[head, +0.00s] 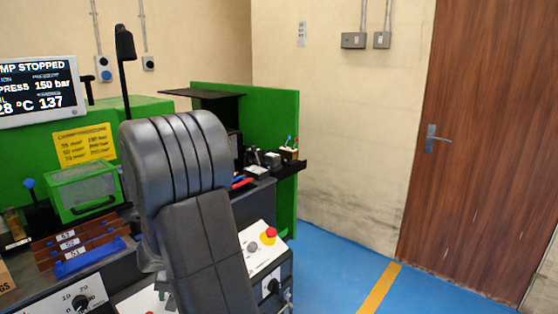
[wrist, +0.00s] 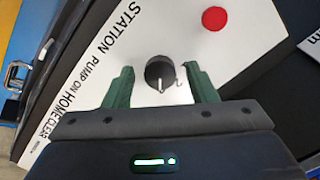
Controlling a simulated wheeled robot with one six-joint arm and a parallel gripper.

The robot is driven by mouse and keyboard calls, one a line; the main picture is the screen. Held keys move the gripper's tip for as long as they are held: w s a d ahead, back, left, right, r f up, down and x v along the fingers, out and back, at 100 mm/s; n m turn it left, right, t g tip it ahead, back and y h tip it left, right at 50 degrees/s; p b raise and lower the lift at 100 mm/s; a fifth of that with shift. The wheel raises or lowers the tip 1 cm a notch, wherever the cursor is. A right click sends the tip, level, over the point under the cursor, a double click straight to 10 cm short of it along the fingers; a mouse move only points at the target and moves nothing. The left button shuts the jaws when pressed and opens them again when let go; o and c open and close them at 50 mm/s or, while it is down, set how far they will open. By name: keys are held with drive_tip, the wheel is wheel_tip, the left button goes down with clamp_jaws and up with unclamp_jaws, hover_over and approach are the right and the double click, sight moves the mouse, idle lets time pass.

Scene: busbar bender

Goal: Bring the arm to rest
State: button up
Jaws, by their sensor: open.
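My arm (head: 190,190) rises dark grey through the middle of the head view and hides part of the machine behind it. My gripper (wrist: 159,76) is out of sight in the head view. In the wrist view its two green fingers are apart, with nothing held. A black rotary knob (wrist: 159,73) with a white pointer line shows between the fingertips, with a gap on either side. It sits on a white panel (wrist: 100,75) lettered "STATION", "PUMP ON", "HOME", "CLEAR". I cannot tell how far the fingertips are from the panel.
A red button (wrist: 214,18) is on the panel, beyond the right finger. In the head view, a red emergency stop (head: 268,236), a green-lidded clear box (head: 83,190) and a screen (head: 38,92) reading pump stopped surround my arm. Blue floor (head: 335,270) and a wooden door (head: 480,150) lie right.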

drive_tip(key=n+b, duration=0.2)
drive_tip(key=n, duration=0.3)
drive_tip(key=shift+n, duration=0.9)
drive_tip(key=shift+d, duration=0.1)
